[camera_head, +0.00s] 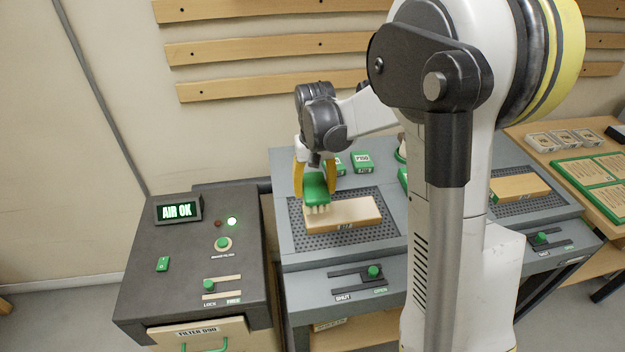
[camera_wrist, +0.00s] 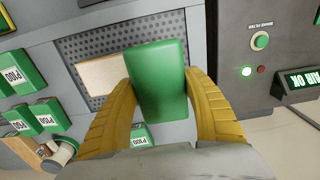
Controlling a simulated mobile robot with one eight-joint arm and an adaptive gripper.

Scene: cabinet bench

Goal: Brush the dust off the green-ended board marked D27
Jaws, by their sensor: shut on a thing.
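My gripper (camera_head: 316,172), with yellow fingers, is shut on a green-backed brush (camera_head: 316,188) with pale bristles. The brush is over the left end of a wooden board (camera_head: 352,213) lying on a perforated grey plate; I cannot tell whether the bristles touch it. A small label on the board's front edge is too small to read, and no green end shows clearly. In the wrist view the brush (camera_wrist: 160,80) fills the space between the fingers and hides part of the board (camera_wrist: 101,75). A second board (camera_head: 519,187) lies on the perforated plate at the right.
A dark control box (camera_head: 190,270) at the left shows an "AIR OK" display (camera_head: 178,211) and a lit green lamp (camera_head: 232,221). Green labelled blocks (camera_head: 362,162) stand behind the board. A slider with a green knob (camera_head: 374,271) is on the bench front. My arm hides the bench's middle.

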